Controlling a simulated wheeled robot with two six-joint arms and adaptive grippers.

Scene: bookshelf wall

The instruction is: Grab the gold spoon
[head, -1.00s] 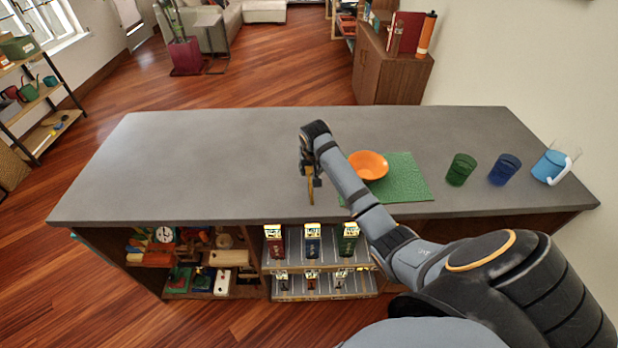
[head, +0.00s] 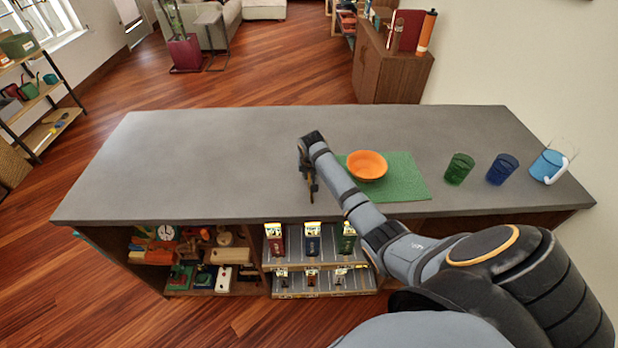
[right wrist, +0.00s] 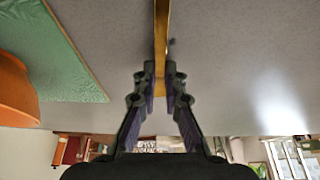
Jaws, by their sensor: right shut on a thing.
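My right gripper (head: 311,186) is over the near part of the grey counter, left of the orange bowl. In the right wrist view, its two fingers (right wrist: 161,92) are closed on both sides of the gold spoon (right wrist: 161,35). A narrow gold length of the spoon runs up from between the fingertips to the top edge of that view. The spoon's far end is out of that frame. In the head view, the spoon is mostly hidden by the gripper. My left gripper is not in view.
The orange bowl (head: 367,165) sits on a green mat (head: 408,180) on the counter (head: 215,160). A green cup (head: 459,168), a blue cup (head: 502,169) and a light-blue pitcher (head: 549,166) stand to the right. The counter's left half is clear.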

